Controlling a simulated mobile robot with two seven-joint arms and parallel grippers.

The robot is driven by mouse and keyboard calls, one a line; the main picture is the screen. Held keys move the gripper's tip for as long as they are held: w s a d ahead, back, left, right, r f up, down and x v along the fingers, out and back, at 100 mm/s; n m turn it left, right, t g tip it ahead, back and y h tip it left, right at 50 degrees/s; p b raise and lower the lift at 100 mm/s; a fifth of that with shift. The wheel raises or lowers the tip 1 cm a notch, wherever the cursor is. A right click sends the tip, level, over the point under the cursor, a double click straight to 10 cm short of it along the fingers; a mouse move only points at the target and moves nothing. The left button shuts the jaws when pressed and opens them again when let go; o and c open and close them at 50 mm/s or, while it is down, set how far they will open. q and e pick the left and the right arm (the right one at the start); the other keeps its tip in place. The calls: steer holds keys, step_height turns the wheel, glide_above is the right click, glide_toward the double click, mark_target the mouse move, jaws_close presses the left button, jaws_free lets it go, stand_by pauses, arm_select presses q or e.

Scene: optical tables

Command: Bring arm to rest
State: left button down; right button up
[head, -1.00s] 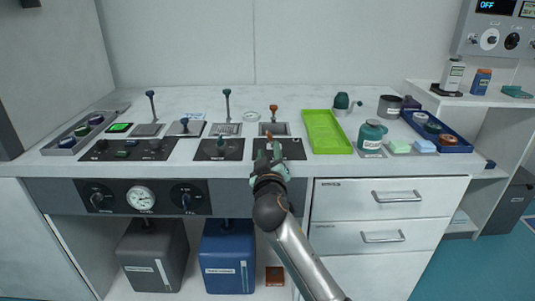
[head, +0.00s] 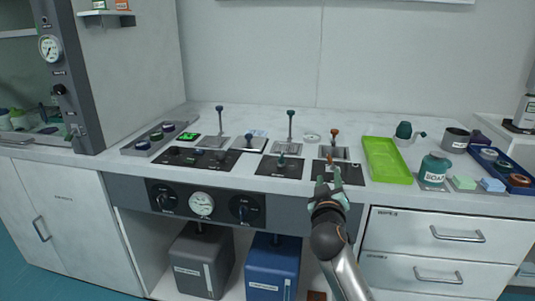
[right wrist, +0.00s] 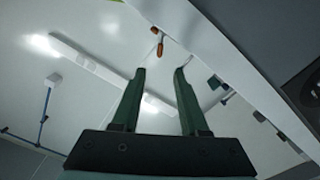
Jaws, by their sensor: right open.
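In the right wrist view the open fingers (right wrist: 160,75) point up past the lever's orange handle (right wrist: 158,42), with the ceiling and lamps behind. My right arm comes up from the lower part of the head view. My left gripper is not in any view.
The bench top (head: 270,120) carries several levers and black switch panels. A green tray (head: 385,160), a teal soap bottle (head: 434,168) and a blue tray (head: 505,165) stand to the right. Drawers (head: 435,235) are below on the right. Grey and blue bins (head: 272,268) stand under the bench.

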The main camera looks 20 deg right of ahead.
steer(key=s+a+f+n+g+y, duration=0.1)
steer(key=s+a+f+y, duration=0.2)
steer(key=s+a+f, duration=0.35)
steer(key=s+a+f+n+g+y, duration=0.1)
steer(key=s+a+f+y, duration=0.25)
steer(key=f, duration=0.55)
steer(key=s+a+f+n+g+y, duration=0.1)
steer(key=s+a+f+n+y, duration=0.15)
steer(key=s+a+f, duration=0.4)
steer(key=s+a+f+m+g+y, duration=0.25)
steer(key=s+f, duration=0.35)
steer(key=s, duration=0.5)
arm_select(q)
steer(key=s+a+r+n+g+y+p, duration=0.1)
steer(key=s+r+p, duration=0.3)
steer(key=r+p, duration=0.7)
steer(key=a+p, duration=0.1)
steer(key=p, duration=0.8)
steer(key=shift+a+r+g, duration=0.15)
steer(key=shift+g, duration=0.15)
arm_select(e)
steer(key=s+d+r, duration=0.1)
steer(key=s+r, duration=0.3)
steer(key=r, duration=0.7)
steer(key=shift+s+g, duration=0.15)
steer(key=shift+g, duration=0.2)
